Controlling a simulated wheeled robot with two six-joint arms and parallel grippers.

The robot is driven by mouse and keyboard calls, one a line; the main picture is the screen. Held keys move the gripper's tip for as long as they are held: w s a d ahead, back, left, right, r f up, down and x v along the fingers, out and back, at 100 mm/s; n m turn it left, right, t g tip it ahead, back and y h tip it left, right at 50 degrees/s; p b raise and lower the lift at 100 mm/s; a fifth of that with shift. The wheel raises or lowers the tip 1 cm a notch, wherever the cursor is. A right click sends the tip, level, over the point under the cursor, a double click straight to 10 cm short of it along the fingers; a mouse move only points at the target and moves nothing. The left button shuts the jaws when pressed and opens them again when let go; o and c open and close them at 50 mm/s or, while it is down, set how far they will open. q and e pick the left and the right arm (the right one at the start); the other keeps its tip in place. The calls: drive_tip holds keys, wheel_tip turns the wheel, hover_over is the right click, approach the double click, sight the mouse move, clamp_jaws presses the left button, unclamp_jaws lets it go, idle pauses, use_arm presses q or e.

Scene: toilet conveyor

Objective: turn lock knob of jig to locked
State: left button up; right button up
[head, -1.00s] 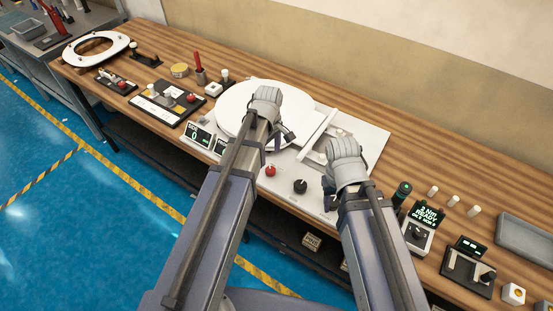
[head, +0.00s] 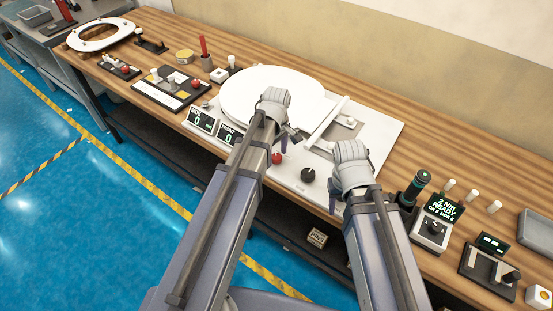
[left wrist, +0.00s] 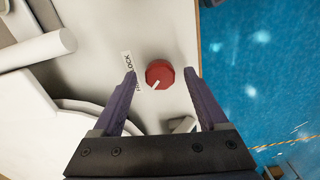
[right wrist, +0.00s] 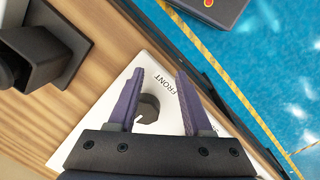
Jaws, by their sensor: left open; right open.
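The jig is a white plate (head: 370,141) on the wooden bench, with a large round white disc (head: 275,92) on it. Its red lock knob (head: 277,158) sits near the front edge; in the left wrist view the knob (left wrist: 160,74) shows a white pointer line aimed down-left, beside a partly covered "LOCK" label. My left gripper (left wrist: 160,82) is open, with its fingers on either side of the red knob and gaps on both sides. My right gripper (right wrist: 158,76) is open over the plate's corner, near a dark faceted part (right wrist: 148,107) by a "FRONT" label.
A black knob (head: 308,175) stands on the plate between my grippers. A white bar (head: 327,121) lies beside the disc. Right of the jig are a dark green-banded cylinder (head: 415,188) and a box with a lit display (head: 437,220). Small fixtures (head: 168,90) stand to the left.

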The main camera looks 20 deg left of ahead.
use_arm(q)
drive_tip(key=shift+f, duration=0.1)
clamp_jaws()
idle(0.7)
